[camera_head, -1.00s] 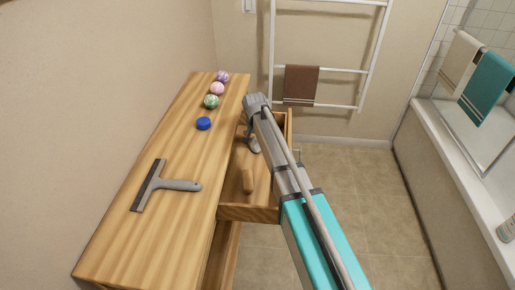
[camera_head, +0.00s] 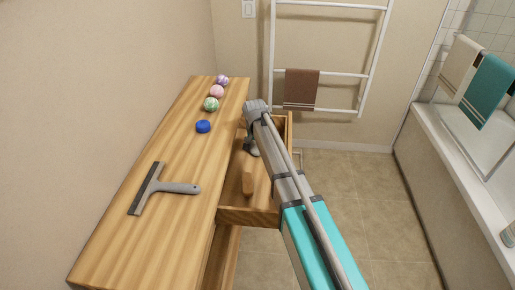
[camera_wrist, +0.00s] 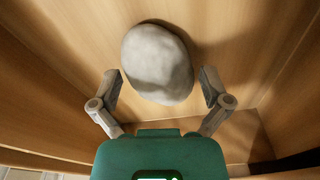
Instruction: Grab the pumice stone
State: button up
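The pumice stone (camera_wrist: 158,64) is a pale grey, rounded lump in the wrist view, lying in the open wooden drawer (camera_head: 250,215). My gripper (camera_wrist: 160,85) is open, with one finger on each side of the stone's near part. Gaps show between both fingers and the stone, and the stone's far end reaches beyond the fingertips. In the head view my arm covers most of the gripper, and I cannot make out the stone there.
On the cabinet top (camera_head: 150,235) are a squeegee (camera_head: 165,188), a blue round item (camera_head: 203,126) and several patterned balls (camera_head: 211,104). The drawer walls stand close around my gripper. A towel rack (camera_head: 320,72) stands behind.

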jog(key=c, duration=0.7)
jog(key=shift+o, duration=0.2)
jog(key=shift+r, duration=0.1)
notch_tip(320, 180, up, 3)
jog(key=p, duration=0.3)
jog(key=shift+s+d+r+p, duration=1.3)
jog(key=shift+s+r+p, duration=0.35)
jog(key=shift+s, duration=0.3)
jog(key=shift+s+d+r+p, duration=1.35)
jog(key=shift+s+r+p, duration=0.3)
jog(key=shift+s, duration=0.25)
jog(key=shift+s+d+r+p, duration=1.3)
jog(key=shift+s+r+p, duration=0.35)
jog(key=shift+s, duration=0.3)
